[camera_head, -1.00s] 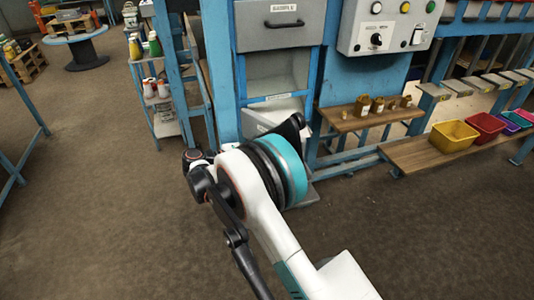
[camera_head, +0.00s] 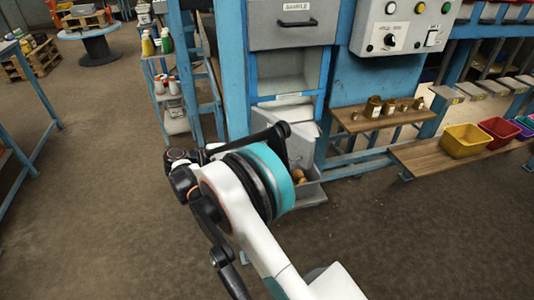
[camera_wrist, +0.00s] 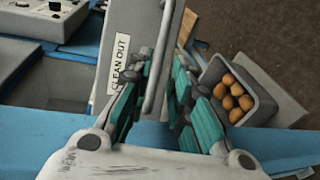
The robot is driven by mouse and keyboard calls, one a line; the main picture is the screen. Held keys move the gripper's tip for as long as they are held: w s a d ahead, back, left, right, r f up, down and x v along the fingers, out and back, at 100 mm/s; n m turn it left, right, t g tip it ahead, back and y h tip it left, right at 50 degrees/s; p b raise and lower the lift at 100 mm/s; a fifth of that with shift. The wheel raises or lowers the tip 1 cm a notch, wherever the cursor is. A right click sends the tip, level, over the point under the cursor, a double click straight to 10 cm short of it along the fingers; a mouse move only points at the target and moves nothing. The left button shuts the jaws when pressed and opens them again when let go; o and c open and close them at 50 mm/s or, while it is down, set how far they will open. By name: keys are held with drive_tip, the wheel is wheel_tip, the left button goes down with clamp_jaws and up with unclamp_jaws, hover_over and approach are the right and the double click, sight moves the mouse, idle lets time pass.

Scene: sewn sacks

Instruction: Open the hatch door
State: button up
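The hatch door (camera_wrist: 126,55) is a grey panel marked "CLEAN OUT" in the wrist view. In the head view the door (camera_head: 302,146) is a light grey panel low on the blue-framed cabinet, partly hidden by my arm. It stands tilted away from the opening. A grey bar handle (camera_wrist: 158,75) runs along the door. My gripper (camera_wrist: 162,68) has its teal-padded fingers on both sides of the handle, with the tips close in on it. In the head view my arm hides most of the gripper.
A grey bin (camera_wrist: 250,88) with several brown potato-like items sits beside the door. Above are a "SAMPLE" drawer (camera_head: 292,22) and a control box (camera_head: 405,25). A wooden shelf (camera_head: 385,117) and bench (camera_head: 430,155) stand right. Floor is clear in front.

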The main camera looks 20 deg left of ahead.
drive_tip(key=shift+v, duration=1.95)
